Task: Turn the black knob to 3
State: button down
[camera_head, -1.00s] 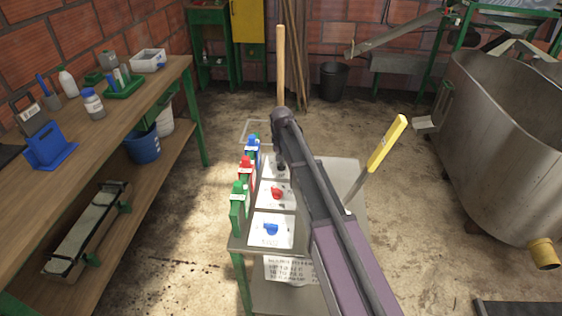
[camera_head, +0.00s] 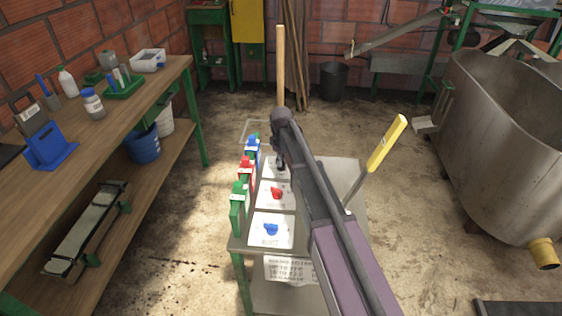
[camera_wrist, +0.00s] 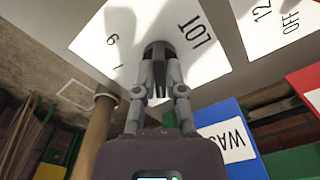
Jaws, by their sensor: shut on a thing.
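The black knob (camera_wrist: 155,47) sits on a white dial plate marked LOT (camera_wrist: 120,35) in the wrist view. Numerals show beside it, partly cut off or upside down. My gripper (camera_wrist: 160,65) is shut on the knob, with a finger on each side. The fingers cover much of the knob, so I cannot read its pointer. In the head view my gripper (camera_head: 281,162) is at the farthest of three dial plates on a small metal stand (camera_head: 343,180). My arm hides part of that plate.
A red knob (camera_head: 277,193) and a blue knob (camera_head: 271,229) sit on the nearer plates. Blue, red and green holders (camera_head: 238,208) line the stand's left edge. A yellow-handled tool (camera_head: 386,143) rises at right. A wooden pole (camera_head: 281,70) stands behind.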

jog(key=shift+n, duration=0.5)
jog(key=c, duration=0.7)
grip_release()
jog(key=shift+m, duration=0.5)
